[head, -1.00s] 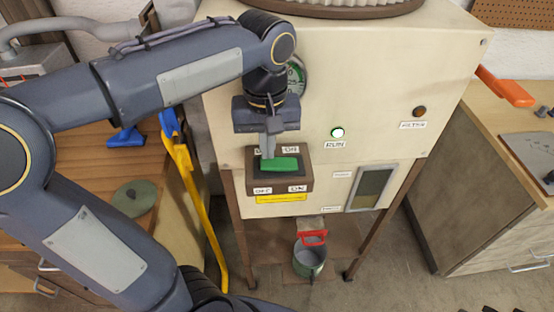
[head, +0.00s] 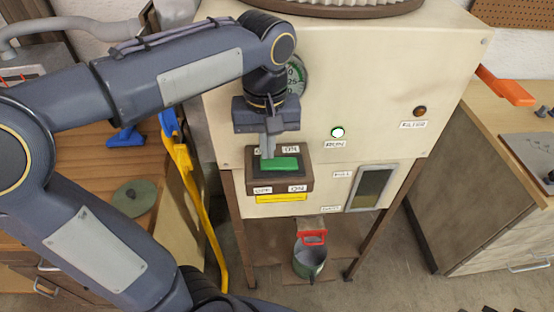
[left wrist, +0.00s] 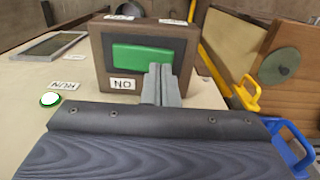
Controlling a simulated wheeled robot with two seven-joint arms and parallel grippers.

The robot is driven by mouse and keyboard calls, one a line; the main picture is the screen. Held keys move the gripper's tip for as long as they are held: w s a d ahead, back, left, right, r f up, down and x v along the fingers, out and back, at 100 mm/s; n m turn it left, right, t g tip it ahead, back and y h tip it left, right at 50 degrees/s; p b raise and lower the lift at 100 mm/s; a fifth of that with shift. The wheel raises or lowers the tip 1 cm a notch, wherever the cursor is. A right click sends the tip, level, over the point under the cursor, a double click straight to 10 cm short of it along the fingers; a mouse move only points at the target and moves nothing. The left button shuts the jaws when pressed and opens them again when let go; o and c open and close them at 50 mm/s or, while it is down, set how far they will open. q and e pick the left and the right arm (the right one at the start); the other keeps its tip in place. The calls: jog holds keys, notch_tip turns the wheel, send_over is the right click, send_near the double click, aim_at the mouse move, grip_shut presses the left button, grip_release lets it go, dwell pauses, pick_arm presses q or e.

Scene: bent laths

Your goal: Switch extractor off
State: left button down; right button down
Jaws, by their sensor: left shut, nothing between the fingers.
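The extractor (head: 370,85) is a cream cabinet on brown legs. Its switch box (head: 305,184) is brown, with OFF and ON labels and a green rocker (head: 285,163). The rocker also shows in the left wrist view (left wrist: 135,56). The RUN lamp (head: 338,132) is lit green-white. My left gripper (head: 267,155) is shut and empty, its fingertips at the left part of the rocker in the head view. In the left wrist view the closed fingertips (left wrist: 160,72) overlap the rocker's edge; I cannot tell whether they touch. My right gripper is not in view.
A dark amber FILTER lamp (head: 420,111) is on the cabinet front. A yellow and blue bar tool (head: 197,190) leans at the left; a workbench (head: 510,110) stands at the right.

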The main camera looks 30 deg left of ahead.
aim_at(265, 163)
pick_arm(q)
jog(key=shift+f+b, duration=0.6)
jog(key=shift+f, duration=0.35)
dwell(0.3)
notch_tip(265, 163, up, 7)
jog(key=p, duration=0.6)
jog(key=shift+p, duration=0.4)
jog(key=shift+s, duration=0.1)
jog(key=shift+s+a+f, duration=0.1)
jog(key=shift+s+f, duration=0.05)
jog(key=shift+s, duration=0.1)
jog(key=s+d+f+m+t+h, duration=0.1)
jog(key=s+f+m+t+h, duration=0.2)
jog(key=s+f, duration=0.5)
jog(key=s+m+t, duration=0.1)
jog(key=s+t, duration=0.1)
jog(key=s, duration=0.1)
jog(key=shift+m+t+h, duration=0.3)
jog(key=shift+m+h, duration=0.1)
